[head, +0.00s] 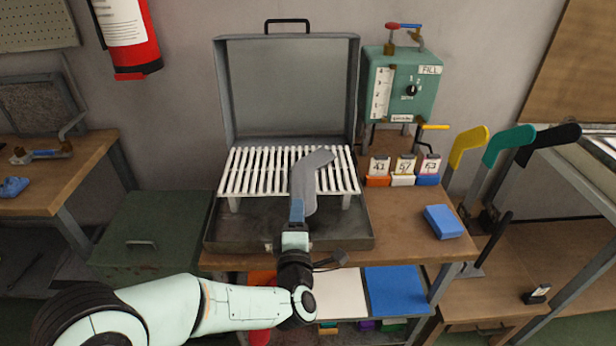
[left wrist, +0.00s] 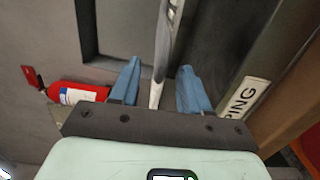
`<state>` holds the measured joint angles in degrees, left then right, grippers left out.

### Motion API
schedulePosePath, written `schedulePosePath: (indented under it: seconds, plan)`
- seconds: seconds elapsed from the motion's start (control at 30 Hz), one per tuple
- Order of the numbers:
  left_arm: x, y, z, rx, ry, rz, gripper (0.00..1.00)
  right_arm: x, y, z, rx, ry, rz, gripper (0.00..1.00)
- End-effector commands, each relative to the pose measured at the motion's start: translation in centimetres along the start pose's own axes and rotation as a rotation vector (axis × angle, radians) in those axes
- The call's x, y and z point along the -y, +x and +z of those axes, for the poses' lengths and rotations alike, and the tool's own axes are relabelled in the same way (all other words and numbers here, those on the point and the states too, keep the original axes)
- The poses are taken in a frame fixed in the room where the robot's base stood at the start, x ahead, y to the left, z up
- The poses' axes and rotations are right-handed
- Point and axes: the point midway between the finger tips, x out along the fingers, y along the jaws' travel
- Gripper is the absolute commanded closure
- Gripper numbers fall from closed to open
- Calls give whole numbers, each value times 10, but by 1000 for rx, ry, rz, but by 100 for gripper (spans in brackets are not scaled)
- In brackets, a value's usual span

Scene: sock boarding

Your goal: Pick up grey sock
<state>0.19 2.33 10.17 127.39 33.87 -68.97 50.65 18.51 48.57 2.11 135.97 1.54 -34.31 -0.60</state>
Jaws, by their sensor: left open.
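The grey sock (head: 309,176) shows in the head view over the white slatted rack in the open case, its toe bent to the upper right. My left gripper (head: 297,203) is at its lower end, blue fingers pointing away from me. In the left wrist view the two blue fingers of my left gripper (left wrist: 157,80) stand apart. A thin upright grey shape (left wrist: 160,50), which looks like the sock seen edge on, lies between them with a gap on each side. The sock's lower end is partly hidden by the gripper in the head view. My right gripper is not in view.
The white rack (head: 240,172) spans the case (head: 225,238), whose lid (head: 290,90) stands open behind. A green fill box (head: 400,85), small numbered cards (head: 403,168) and a blue block (head: 443,221) are to the right. Bare tabletop (head: 400,220) lies between case and block.

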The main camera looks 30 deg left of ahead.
Motion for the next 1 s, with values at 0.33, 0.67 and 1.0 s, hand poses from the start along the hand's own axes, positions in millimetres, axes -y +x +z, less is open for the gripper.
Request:
schedulePosePath:
  seconds: [0.33,0.67,1.0]
  plan:
    - [1,44,-2,-2,1,0,54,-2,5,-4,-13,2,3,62]
    - [0,53,-2,1,2,0,54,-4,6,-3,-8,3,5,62]
    - [0,52,-2,0,1,1,97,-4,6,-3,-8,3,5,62]
